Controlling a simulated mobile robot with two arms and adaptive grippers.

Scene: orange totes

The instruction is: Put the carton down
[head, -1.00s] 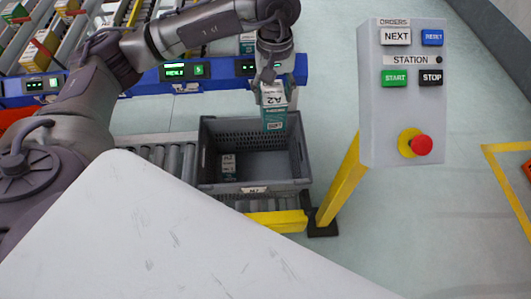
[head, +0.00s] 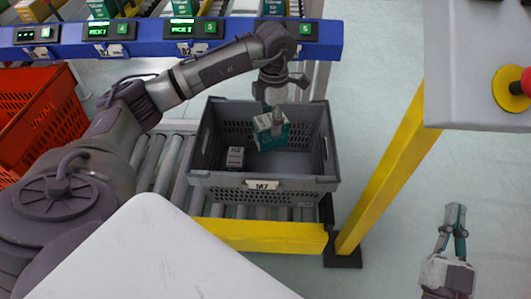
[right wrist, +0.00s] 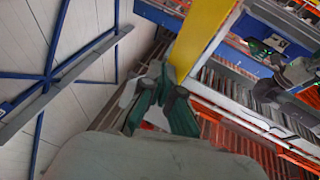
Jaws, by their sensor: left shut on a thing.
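The teal and white carton (head: 271,133) is in the grey tote (head: 262,181), right of the middle and slightly tilted. I cannot tell whether it touches the tote floor. My left gripper (head: 275,107) is shut on the carton's top from above, and its fingers partly hide it. A small grey and white box (head: 235,157) stands in the tote's left part, apart from the carton. My right gripper (head: 456,207) is shut and empty over the floor at the right, far from the tote. It also shows in the right wrist view (right wrist: 161,75).
The tote, labelled M7, sits on a roller conveyor (head: 160,165) behind a yellow rail (head: 262,235). A yellow post (head: 385,170) and the control box (head: 470,60) stand to its right. Red crates (head: 40,115) are at the left. A blue display rail (head: 150,42) runs behind.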

